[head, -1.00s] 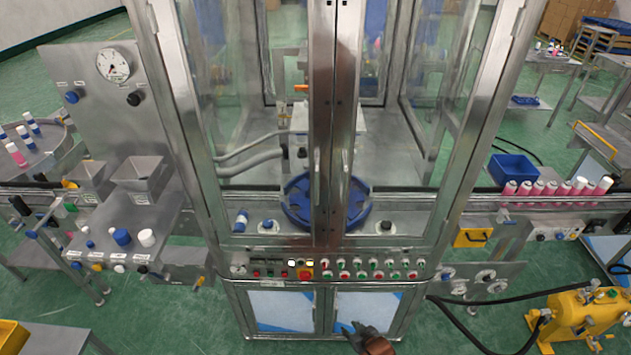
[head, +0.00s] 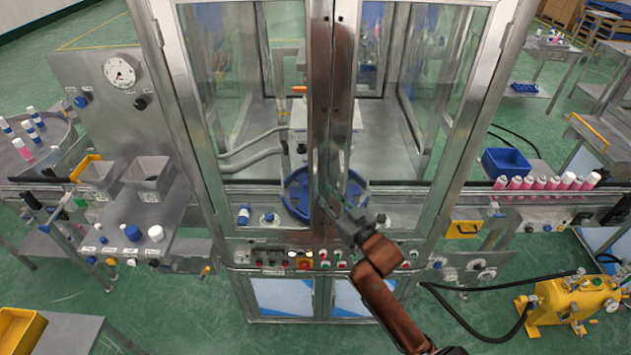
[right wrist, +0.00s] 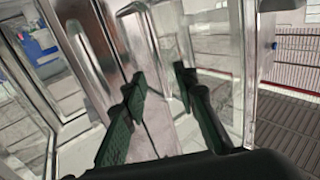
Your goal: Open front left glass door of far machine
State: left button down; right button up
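The far machine is a steel-framed glass cabinet. Its front left glass door (head: 240,85) looks shut, its steel edge (head: 320,75) beside the right door's edge (head: 345,75) at the centre. My right gripper (head: 327,195) is in front of the lower part of these two middle edges. In the right wrist view its two dark green fingers (right wrist: 160,88) are apart, with shiny upright steel framing in front of and between them. I cannot tell whether a finger touches the door. My left gripper is not in view.
A blue round holder (head: 296,198) sits inside behind the glass. A button panel (head: 300,258) runs below the doors. A grey panel with a gauge (head: 119,72) stands to the left. Pink bottles (head: 540,183) line the conveyor at right, and a yellow pump (head: 575,303) is at lower right.

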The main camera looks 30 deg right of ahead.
aim_at(316, 185)
jog(key=shift+w+a+p, duration=0.1)
jog(key=shift+w+p, duration=0.45)
jog(key=shift+w, duration=2.2)
jog(key=shift+c, duration=0.5)
grip_shut()
